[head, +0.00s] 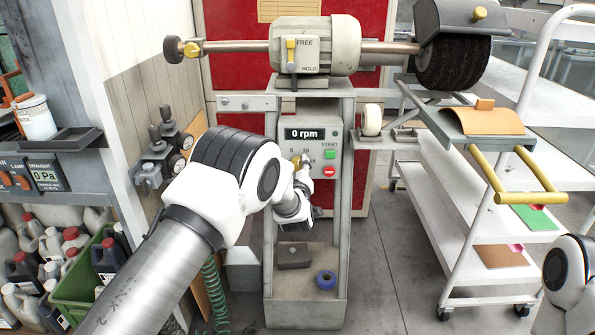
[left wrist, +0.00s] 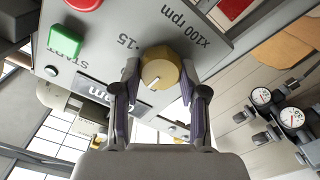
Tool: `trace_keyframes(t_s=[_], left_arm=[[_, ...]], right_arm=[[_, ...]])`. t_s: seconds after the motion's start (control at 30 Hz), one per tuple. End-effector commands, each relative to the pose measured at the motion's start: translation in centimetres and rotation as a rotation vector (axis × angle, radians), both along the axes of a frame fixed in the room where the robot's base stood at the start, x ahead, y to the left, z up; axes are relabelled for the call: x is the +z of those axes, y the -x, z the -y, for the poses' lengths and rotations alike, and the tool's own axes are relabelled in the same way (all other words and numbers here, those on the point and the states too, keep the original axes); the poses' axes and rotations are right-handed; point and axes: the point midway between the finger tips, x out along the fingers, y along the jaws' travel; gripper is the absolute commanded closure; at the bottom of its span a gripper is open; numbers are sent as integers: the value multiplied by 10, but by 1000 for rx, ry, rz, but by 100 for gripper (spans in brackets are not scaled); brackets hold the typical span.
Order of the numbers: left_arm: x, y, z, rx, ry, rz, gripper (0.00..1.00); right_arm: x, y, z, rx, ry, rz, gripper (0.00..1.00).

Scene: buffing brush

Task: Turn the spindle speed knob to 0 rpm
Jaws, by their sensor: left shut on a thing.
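The yellow spindle speed knob (head: 297,160) is on the front of the grey control box, mostly covered by my left gripper (head: 303,174) in the head view. In the left wrist view the knob (left wrist: 160,66) sits between the two fingers of my left gripper (left wrist: 158,84), which are shut on it. Its white pointer line faces the lower left of that view. The display (head: 305,134) above the knob reads 0 rpm. Scale marks "15" and "x100 rpm" show beside the knob. My right gripper is out of view; only part of my right arm shows at lower right.
A green START button (head: 330,155) and a red button (head: 330,171) sit right of the knob. The motor (head: 335,50) with its FREE/HOLD lever is above, with a dark brush wheel (head: 453,62) on its shaft. A white cart (head: 470,215) stands to the right.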

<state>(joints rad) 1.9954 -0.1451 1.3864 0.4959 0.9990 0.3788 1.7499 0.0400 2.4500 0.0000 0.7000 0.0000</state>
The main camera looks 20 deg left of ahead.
Motion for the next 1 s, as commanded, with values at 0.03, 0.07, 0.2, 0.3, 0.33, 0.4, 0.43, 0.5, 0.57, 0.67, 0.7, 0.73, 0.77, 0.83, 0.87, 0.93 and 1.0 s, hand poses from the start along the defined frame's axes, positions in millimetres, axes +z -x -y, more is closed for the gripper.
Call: trace_keyframes(t_s=[0.03,0.07,0.2,0.3,0.33,0.4,0.43,0.5,0.57,0.67,0.7,0.73,0.77,0.83,0.87,0.93,1.0], left_arm=[[-3,0,0,0,39,13,92],[-3,0,0,0,66,20,92],[-3,0,0,-1,194,58,92],[-3,0,0,-1,285,83,92],[-4,0,0,-1,312,90,92],[-4,0,0,-1,377,109,92],[-3,0,0,-2,403,117,92],[-4,0,0,-2,468,136,92],[-4,0,0,-2,522,151,92],[-4,0,-1,-2,614,179,92],[-4,0,-1,-2,650,190,92],[-4,0,-1,-2,678,198,92],[-4,0,-1,-2,706,206,92],[-5,0,-1,-2,769,222,92],[-5,0,-1,-2,797,230,92],[-5,0,-1,-2,861,250,92],[-5,0,-1,-2,925,269,92]], right_arm=[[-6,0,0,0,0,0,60],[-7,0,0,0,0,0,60],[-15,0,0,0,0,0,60],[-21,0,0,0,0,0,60],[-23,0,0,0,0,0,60],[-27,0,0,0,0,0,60],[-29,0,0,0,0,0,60],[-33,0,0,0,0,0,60],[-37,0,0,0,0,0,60],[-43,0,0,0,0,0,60],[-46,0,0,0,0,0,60],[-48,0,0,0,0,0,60],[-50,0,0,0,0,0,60],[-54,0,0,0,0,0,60],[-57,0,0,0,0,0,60],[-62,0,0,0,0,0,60],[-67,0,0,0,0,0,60]])
